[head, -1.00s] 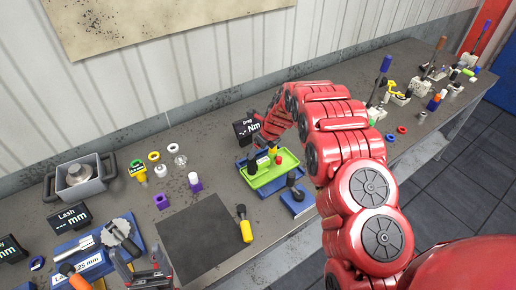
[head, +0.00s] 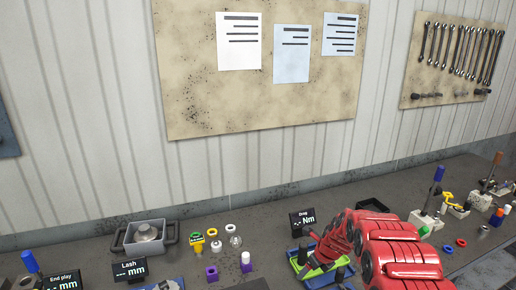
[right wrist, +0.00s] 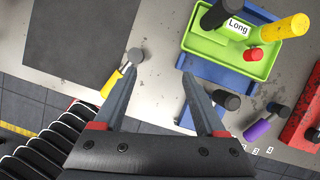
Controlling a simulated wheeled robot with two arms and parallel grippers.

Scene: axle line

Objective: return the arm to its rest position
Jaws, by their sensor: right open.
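My right arm (head: 405,250) is red and comes in from the lower right of the head view, over the bench. My right gripper (head: 318,262) is at its end, by the green tray (head: 300,268). In the right wrist view the right gripper (right wrist: 159,76) is open, with nothing between its fingertips but bare grey bench behind. The green tray also shows there (right wrist: 205,43), holding black, yellow and red-ended pieces and a "Long" label. My left gripper is not in view.
A blue tray (right wrist: 215,72) lies by the green one. The Drag display (head: 302,222) stands behind the gripper. A grey bin (head: 145,235) stands left. Fixtures with upright handles (head: 433,195) stand right.

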